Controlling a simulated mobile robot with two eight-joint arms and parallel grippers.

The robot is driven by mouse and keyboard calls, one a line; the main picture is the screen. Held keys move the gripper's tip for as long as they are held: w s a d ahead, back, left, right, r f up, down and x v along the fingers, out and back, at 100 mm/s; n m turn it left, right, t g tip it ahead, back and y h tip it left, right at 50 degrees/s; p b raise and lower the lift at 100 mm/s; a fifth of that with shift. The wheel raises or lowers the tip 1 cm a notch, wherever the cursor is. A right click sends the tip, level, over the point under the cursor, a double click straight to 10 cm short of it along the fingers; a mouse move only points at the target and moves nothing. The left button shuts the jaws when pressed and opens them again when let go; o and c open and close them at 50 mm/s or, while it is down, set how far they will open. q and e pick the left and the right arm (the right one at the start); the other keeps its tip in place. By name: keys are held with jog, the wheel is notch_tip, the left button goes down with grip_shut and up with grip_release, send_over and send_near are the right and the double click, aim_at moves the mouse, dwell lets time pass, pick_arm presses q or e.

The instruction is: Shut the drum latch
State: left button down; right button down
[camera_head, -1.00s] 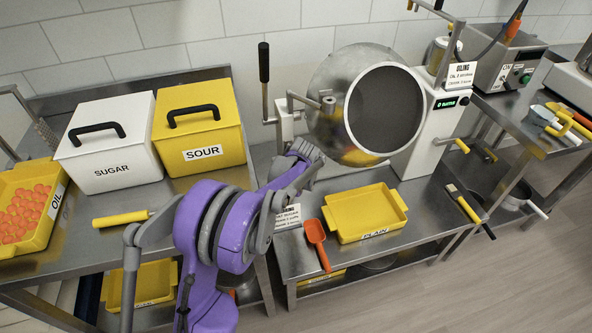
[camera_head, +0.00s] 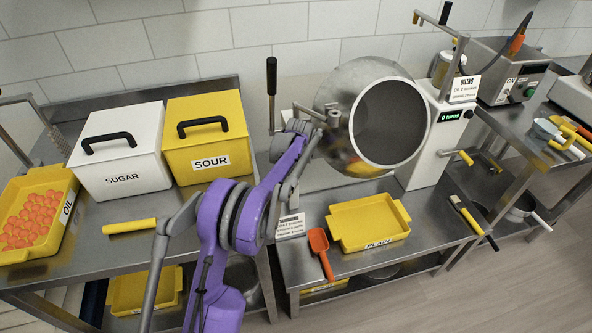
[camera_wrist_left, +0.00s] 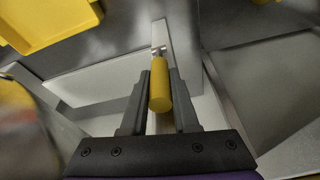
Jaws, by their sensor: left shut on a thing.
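The drum (camera_head: 337,88) is a round metal vessel on the machine, its dark open mouth (camera_head: 390,120) facing forward. My left arm reaches to the drum's left side in the head view, and its wrist hides what is held there. In the left wrist view my left gripper (camera_wrist_left: 160,80) is shut on a yellow cylindrical handle (camera_wrist_left: 160,85) with a small metal end, over a pale strip. This appears to be the latch handle. A blurred rounded shape at the left edge may be the drum. My right gripper is in neither view.
A yellow PLAIN tray (camera_head: 368,220) and an orange scoop (camera_head: 320,250) lie on the bench below the drum. A black-handled lever (camera_head: 271,85) stands left of the drum. SUGAR (camera_head: 120,150) and SOUR (camera_head: 208,140) bins stand further left.

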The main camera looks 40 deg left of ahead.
pick_arm(q)
jog(key=c, duration=0.7)
grip_release()
jog(key=v, duration=1)
jog(key=shift+d+r+p, duration=0.1)
jog(key=shift+r+p, duration=0.25)
jog(key=s+d+r+m+p, duration=0.2)
jog(key=s+d+r, duration=0.4)
jog(key=d, duration=0.2)
jog(key=s+d+m+t+p, duration=0.1)
jog(key=s+d+m, duration=0.1)
jog(key=s+d, duration=0.3)
jog(key=s+d+f+m+t+h+p, duration=0.1)
jog(key=s+d, duration=0.4)
jog(key=s, duration=0.7)
jog(key=s+d+f+m+h+p, duration=0.1)
jog(key=s+d+m+p, duration=0.1)
jog(key=s+d, duration=0.3)
jog(key=shift+s+d+m+t+p, duration=0.15)
jog(key=shift+s+t, duration=0.05)
jog(key=shift+s, duration=0.65)
jog(key=shift+s+d+m+t+p, duration=0.1)
jog(key=shift+s+m+t+p, duration=0.1)
jog(key=shift+s, duration=0.65)
